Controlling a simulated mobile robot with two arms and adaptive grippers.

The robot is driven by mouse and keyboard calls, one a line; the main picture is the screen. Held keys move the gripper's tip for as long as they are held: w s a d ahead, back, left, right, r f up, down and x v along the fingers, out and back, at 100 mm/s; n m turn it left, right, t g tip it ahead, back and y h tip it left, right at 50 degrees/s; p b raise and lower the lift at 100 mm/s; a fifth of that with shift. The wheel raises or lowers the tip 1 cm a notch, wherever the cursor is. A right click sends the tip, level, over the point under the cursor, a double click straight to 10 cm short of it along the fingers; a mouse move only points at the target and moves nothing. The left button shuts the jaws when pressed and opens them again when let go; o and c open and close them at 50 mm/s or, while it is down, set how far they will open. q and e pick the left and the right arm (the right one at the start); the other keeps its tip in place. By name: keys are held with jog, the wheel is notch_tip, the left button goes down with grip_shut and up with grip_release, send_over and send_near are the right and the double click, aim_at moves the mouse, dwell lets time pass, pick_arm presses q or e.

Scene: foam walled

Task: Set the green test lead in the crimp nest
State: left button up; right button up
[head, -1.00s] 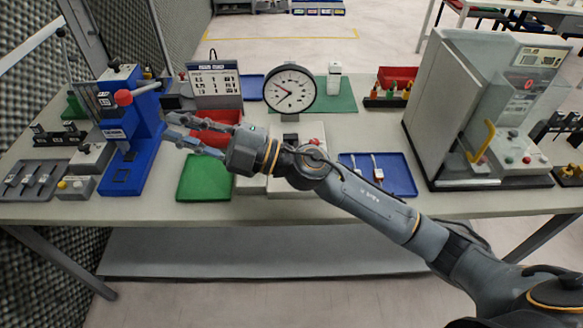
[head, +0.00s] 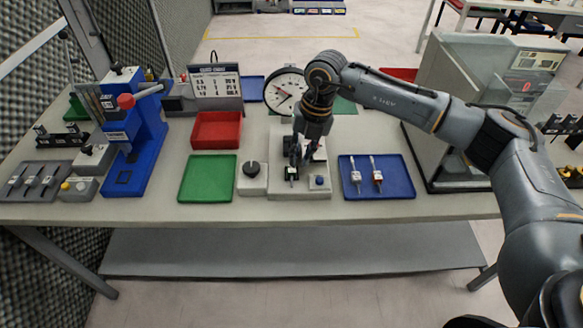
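My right gripper (head: 297,158) points down over a light grey fixture block (head: 315,190) in the middle of the bench. A small dark and white piece with a green part, seemingly a lead end (head: 291,173), is right below its fingertips. The fingers are small and dark here, and I cannot tell whether they grip it. Two leads with white ends (head: 355,177) lie on the blue tray (head: 400,189); the right one has a red part (head: 377,177). I cannot tell which fixture is the crimp nest. My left gripper is not in view.
A grey box with a black knob (head: 253,187) stands left of the fixture. An empty green tray (head: 207,178), a red bin (head: 217,130) and a blue press (head: 150,130) stand further left. A dial gauge (head: 285,85) is behind; a large grey machine (head: 450,80) is at right.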

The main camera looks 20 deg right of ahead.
aim_at(292, 183)
jog(key=f, duration=0.3)
jog(key=shift+w+a+f+p, duration=0.1)
jog(key=shift+a+f+p, duration=0.1)
jog(key=shift+a+p, duration=0.15)
jog(key=shift+a+f+p, duration=0.1)
jog(key=shift+f+p, duration=0.3)
jog(key=shift+f, duration=0.1)
jog(key=f, duration=0.1)
jog(key=f+p, duration=0.1)
jog(key=f, duration=0.1)
jog(key=shift+w+a+f, duration=0.15)
jog(key=shift+a+f, duration=0.1)
jog(key=shift+f, duration=0.1)
jog(key=shift+f+p, duration=0.3)
jog(key=shift+f, duration=0.1)
grip_shut()
